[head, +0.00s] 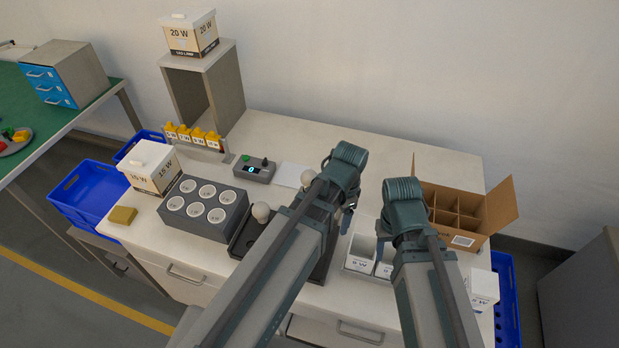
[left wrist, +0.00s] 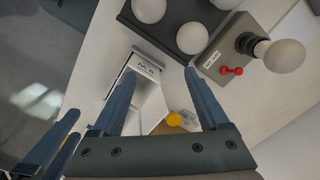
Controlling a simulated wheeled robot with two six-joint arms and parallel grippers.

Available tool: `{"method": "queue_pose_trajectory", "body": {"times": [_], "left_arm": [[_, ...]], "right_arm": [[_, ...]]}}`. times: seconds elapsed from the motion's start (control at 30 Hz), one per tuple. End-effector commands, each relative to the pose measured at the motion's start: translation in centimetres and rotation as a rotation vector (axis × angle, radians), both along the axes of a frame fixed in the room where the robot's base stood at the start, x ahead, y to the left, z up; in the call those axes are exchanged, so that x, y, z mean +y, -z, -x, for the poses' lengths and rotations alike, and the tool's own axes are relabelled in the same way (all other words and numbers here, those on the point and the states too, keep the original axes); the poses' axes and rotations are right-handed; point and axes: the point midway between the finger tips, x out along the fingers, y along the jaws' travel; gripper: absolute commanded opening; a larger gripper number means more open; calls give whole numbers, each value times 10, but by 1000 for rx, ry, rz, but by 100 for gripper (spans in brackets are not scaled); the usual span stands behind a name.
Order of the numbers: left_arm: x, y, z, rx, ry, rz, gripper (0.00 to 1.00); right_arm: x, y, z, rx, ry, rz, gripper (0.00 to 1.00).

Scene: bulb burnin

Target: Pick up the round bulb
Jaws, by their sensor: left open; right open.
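In the head view, one round white bulb (head: 261,211) sits in a dark tray (head: 240,243), and another white bulb (head: 307,178) shows behind my left arm. In the left wrist view, several round bulbs (left wrist: 192,38) sit in the dark tray at the top. One more round bulb (left wrist: 285,55) stands in a dark socket on a grey unit with a red switch. My left gripper (left wrist: 163,95) is open and empty above a white carton, apart from the bulbs.
Small white cartons (head: 361,257) stand between my arms. A divided cardboard box (head: 462,212) stands at right. A grey control box (head: 254,169) is behind the tray.

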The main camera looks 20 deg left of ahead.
Motion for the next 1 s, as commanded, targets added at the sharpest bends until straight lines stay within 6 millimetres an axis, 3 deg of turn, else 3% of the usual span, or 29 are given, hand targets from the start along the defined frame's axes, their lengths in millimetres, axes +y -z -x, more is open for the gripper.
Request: {"method": "queue_pose_trajectory", "body": {"times": [0.03,0.1,0.5,0.7,1.0], "left_arm": [[9,-11,-18,-1,86,11,88],[20,-17,-35,-7,231,26,100],[101,-54,-120,-82,1018,55,100],[129,-63,-140,-112,1251,41,100],[137,-64,-144,-120,1329,34,100]], "right_arm": [[0,-11,0,0,1,0,50],[0,-18,0,0,2,0,50],[0,-53,0,0,5,-1,50],[0,-62,0,0,7,-2,50],[0,-62,0,0,7,-2,50]]}}
